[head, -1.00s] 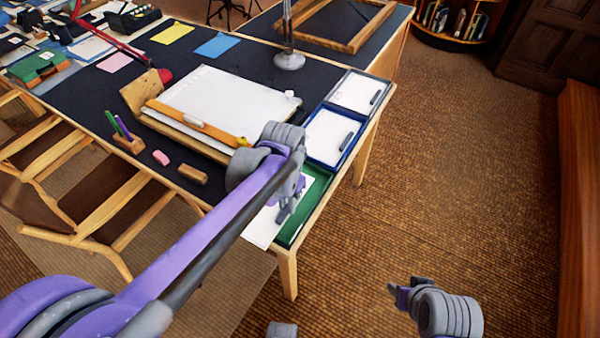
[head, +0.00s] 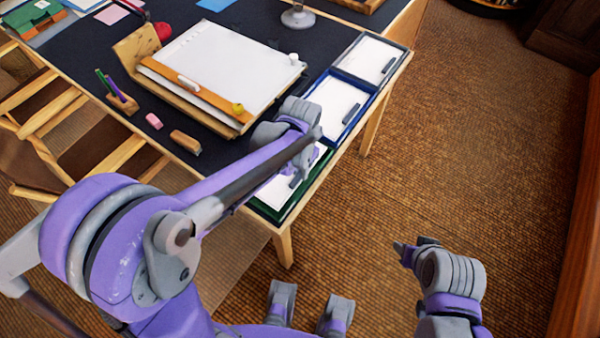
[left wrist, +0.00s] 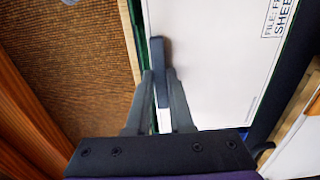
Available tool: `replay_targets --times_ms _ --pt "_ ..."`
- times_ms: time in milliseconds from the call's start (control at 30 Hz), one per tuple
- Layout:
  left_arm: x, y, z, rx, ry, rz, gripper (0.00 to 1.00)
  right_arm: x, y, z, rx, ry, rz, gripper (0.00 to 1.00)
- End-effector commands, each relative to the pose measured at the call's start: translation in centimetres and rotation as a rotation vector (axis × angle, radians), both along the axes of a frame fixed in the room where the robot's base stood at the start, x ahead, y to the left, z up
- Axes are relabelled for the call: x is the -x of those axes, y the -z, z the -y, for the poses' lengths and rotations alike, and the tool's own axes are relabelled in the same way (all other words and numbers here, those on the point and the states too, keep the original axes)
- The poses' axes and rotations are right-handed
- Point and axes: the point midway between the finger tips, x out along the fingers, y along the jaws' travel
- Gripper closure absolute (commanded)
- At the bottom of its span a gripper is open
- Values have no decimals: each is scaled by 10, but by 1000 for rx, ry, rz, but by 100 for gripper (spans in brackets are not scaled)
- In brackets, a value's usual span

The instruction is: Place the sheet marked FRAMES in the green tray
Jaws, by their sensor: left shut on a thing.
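The white sheet (head: 275,192) lies within the outline of the green tray (head: 265,211), whose rim shows along its near and right sides. In the left wrist view the sheet (left wrist: 215,70) bears a partly cut-off stamp reading "FILE: FR…", and green edges (left wrist: 138,25) run on both sides of it. My left gripper (head: 297,180) is shut on the dark grip bar (left wrist: 160,65) at the sheet's edge. I cannot tell whether the sheet rests on the tray floor. My right gripper (head: 404,250) is away from the desk over the floor; its jaw state is unclear.
A blue tray (head: 346,130) and a grey tray (head: 390,80), each with a sheet and dark bar, line the desk's right edge. A drawing board (head: 225,70) stands left of them. An eraser (head: 154,121), a wooden block (head: 185,142) and a pen holder (head: 122,104) lie nearby.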

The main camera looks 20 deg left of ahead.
Motion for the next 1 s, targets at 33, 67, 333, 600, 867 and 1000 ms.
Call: replay_targets --times_ms 33,67,333,600,867,1000 --pt "0 9 0 0 0 0 100 0 2 0 0 0 -1 50" --pt "0 14 0 0 0 0 100 0 3 0 0 0 -1 50" --pt "0 23 0 0 0 0 100 0 3 0 0 0 -1 50" --pt "0 26 0 0 0 0 71 1 6 0 0 0 -2 50" --pt "0 25 0 0 0 0 50 1 6 0 0 0 -2 50" --pt "0 25 0 0 0 0 50 1 5 0 0 0 -2 50"
